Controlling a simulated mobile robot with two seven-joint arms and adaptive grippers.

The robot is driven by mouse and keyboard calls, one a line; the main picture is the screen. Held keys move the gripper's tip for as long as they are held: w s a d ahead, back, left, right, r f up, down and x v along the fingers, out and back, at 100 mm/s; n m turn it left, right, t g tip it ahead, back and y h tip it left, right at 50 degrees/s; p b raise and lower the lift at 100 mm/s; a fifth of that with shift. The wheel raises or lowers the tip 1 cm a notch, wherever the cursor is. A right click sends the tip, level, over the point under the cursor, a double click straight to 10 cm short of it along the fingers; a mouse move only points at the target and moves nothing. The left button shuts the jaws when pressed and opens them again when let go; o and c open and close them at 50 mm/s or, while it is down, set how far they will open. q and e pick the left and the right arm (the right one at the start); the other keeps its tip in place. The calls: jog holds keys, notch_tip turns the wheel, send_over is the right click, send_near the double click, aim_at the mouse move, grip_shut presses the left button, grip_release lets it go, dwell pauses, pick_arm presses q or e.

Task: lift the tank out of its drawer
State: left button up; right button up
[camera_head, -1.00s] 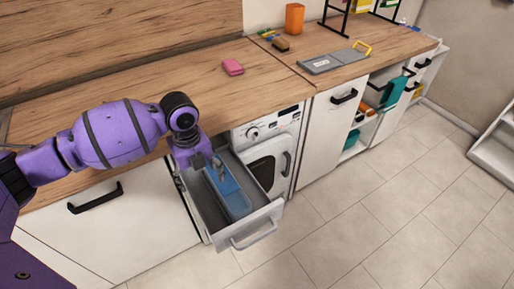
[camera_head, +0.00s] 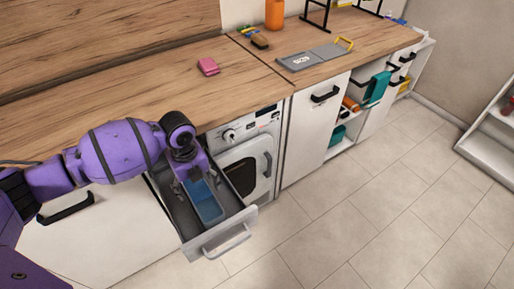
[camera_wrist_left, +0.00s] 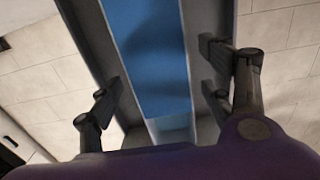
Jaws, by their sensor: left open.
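The blue tank (camera_head: 208,206) is a long, narrow open box lying in the pulled-out grey drawer (camera_head: 223,233) below the counter. My left gripper (camera_head: 196,184) is open above the back part of the tank, pointing down, with its fingers apart on either side. In the left wrist view the tank (camera_wrist_left: 152,50) runs between the two open fingers of my left gripper (camera_wrist_left: 160,92). I cannot tell whether the fingers touch it. The tank's back end is hidden by the gripper. My right gripper is not in view.
A washing machine (camera_head: 245,165) stands right beside the drawer. The tiled floor (camera_head: 340,220) in front is clear.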

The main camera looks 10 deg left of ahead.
pick_arm(q)
jog(key=shift+s+a+f, duration=0.1)
jog(key=shift+f, duration=0.6)
grip_shut()
jog(key=shift+r, duration=0.1)
jog(key=shift+a, duration=0.15)
